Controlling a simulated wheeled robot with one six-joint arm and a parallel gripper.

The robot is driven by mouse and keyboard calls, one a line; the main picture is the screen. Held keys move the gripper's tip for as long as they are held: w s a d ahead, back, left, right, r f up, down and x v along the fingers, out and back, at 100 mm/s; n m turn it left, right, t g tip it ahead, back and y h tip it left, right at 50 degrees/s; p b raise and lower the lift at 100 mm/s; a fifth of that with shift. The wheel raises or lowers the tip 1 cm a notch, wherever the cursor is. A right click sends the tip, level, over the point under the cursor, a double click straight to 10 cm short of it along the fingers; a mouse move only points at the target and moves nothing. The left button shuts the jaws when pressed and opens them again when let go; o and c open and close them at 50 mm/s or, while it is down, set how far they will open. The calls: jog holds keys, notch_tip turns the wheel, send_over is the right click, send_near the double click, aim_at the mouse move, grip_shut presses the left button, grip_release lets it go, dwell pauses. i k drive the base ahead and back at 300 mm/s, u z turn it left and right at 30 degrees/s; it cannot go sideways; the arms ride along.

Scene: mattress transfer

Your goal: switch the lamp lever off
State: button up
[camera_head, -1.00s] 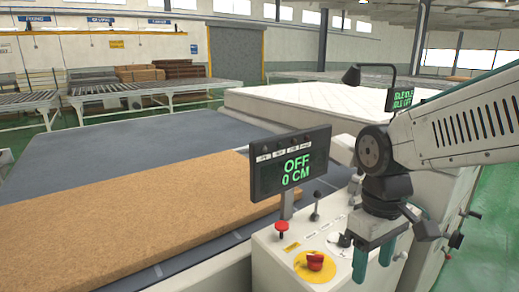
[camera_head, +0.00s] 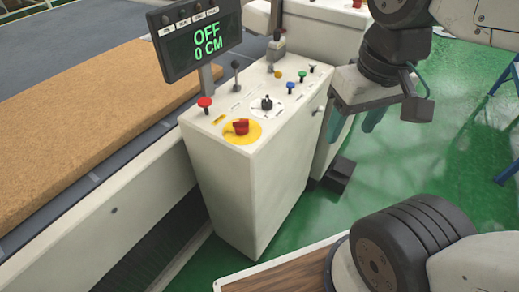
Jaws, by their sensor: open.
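A white control console (camera_head: 245,170) stands left of centre. A lever with a black knob (camera_head: 236,68) stands upright near its back left edge, and another lever-like part (camera_head: 275,48) is at the back. I cannot tell which one is the lamp lever, as the labels are too small to read. The lamp itself is not in view. My gripper (camera_head: 355,122) is open and empty, its teal fingers pointing down, to the right of the console top. It is apart from both levers.
The console top also carries a red mushroom button (camera_head: 205,103), a red knob on a yellow disc (camera_head: 241,127), a black knob (camera_head: 267,103) and small coloured buttons. A display (camera_head: 195,35) reads OFF, 0 CM. A brown mattress slab (camera_head: 85,90) lies left.

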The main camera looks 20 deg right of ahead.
aim_at(320, 109)
jog(key=u, duration=1.1)
jog(key=k, duration=1.15)
jog(key=z, duration=1.1)
